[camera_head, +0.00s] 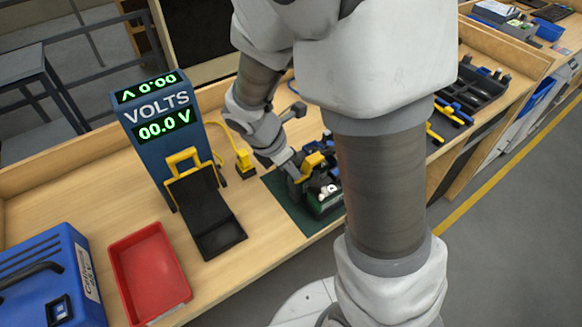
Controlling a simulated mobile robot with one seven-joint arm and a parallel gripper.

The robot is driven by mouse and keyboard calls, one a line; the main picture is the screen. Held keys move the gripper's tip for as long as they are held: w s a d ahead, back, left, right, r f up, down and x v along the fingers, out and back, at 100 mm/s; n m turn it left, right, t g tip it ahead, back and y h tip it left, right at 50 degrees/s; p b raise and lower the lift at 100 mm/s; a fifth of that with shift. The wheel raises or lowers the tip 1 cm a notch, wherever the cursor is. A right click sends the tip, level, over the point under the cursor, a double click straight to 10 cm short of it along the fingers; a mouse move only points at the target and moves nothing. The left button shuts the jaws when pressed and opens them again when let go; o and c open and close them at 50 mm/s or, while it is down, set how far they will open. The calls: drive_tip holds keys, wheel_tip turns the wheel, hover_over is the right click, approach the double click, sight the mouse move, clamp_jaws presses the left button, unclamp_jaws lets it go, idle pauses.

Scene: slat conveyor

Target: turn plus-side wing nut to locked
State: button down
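My arm crosses in front and hides part of the device and mat. The wing nut and its plus side cannot be made out at this size. I cannot tell whether my fingers are open, shut or touching anything. A blue meter (152,150) shows "VOLTS" and "00.0 V" in green.
A black stand with a yellow handle (207,215) is in front of the meter. A yellow clamp (244,163) on a cable lies left of my gripper. A red bin (150,268) and blue case (45,275) stand at left. A black tool tray (485,92) is at right.

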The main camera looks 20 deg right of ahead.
idle(0.5)
drive_tip(key=m+g, duration=0.1)
drive_tip(key=m, duration=0.2)
drive_tip(key=m+g+p, duration=0.1)
drive_tip(key=m, duration=0.2)
drive_tip(key=w+m+g, duration=0.1)
drive_tip(key=m, duration=0.2)
drive_tip(key=shift+r+p, duration=0.1)
drive_tip(key=shift+p, duration=0.25)
drive_tip(key=m+g, duration=0.1)
drive_tip(key=m, duration=0.1)
drive_tip(key=m+y, duration=0.1)
drive_tip(key=m, duration=0.1)
drive_tip(key=shift+w+d+m+g, duration=0.15)
drive_tip(key=shift+d+m+g, duration=0.05)
drive_tip(key=shift+m+g, duration=0.2)
drive_tip(key=shift+d+m+g+y, duration=0.15)
drive_tip(key=shift+m+y, duration=0.3)
drive_tip(key=shift+m, duration=0.55)
drive_tip(key=shift+m+g+y, duration=0.25)
drive_tip(key=shift+m+y, duration=0.2)
drive_tip(key=shift+m, duration=0.55)
drive_tip(key=c, duration=1)
unclamp_jaws()
